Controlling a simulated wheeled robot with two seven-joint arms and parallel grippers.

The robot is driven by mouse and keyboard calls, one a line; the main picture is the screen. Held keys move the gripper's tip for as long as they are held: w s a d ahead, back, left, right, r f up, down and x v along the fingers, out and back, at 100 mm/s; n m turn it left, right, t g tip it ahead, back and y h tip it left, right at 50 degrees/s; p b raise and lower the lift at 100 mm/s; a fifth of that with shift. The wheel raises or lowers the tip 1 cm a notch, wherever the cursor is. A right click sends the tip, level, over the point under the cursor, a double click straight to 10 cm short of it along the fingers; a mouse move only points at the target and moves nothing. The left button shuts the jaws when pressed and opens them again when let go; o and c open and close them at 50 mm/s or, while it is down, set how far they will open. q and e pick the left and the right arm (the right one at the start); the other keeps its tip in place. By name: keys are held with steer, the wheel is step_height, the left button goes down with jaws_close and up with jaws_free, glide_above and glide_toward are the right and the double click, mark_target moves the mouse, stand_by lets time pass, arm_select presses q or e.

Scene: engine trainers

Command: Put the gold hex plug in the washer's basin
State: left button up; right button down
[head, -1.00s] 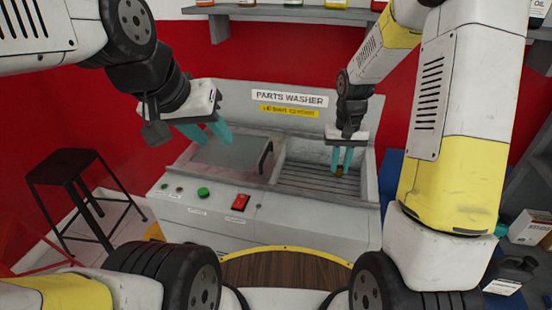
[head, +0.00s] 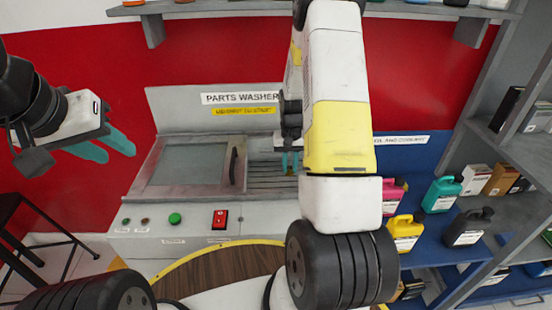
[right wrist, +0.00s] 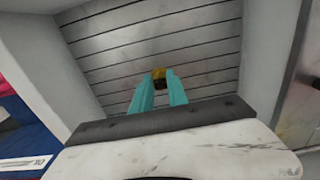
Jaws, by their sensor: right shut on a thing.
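The parts washer (head: 262,214) stands ahead, with a glass-topped lid (head: 190,165) on the left and an open basin with a slatted grey floor (head: 262,184) on the right. My right gripper (head: 290,163) points down into the basin, partly hidden by my right arm. In the right wrist view its teal fingers (right wrist: 160,88) are shut on the small gold hex plug (right wrist: 159,73), above the slats. The plug's height over the slats is hard to tell. My left gripper (head: 108,146) is open and empty, left of the washer and above it.
The washer front has a green button (head: 174,218) and a red switch (head: 220,219). A round wooden-topped table (head: 215,275) is in front. Blue shelving at the right holds bottles, including a yellow one (head: 404,230). A dark stool (head: 20,225) stands at the left.

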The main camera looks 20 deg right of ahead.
mark_target(290, 169)
steer(key=shift+f, duration=1.75)
steer(key=shift+f, duration=0.1)
steer(key=c, duration=1.3)
jaws_free()
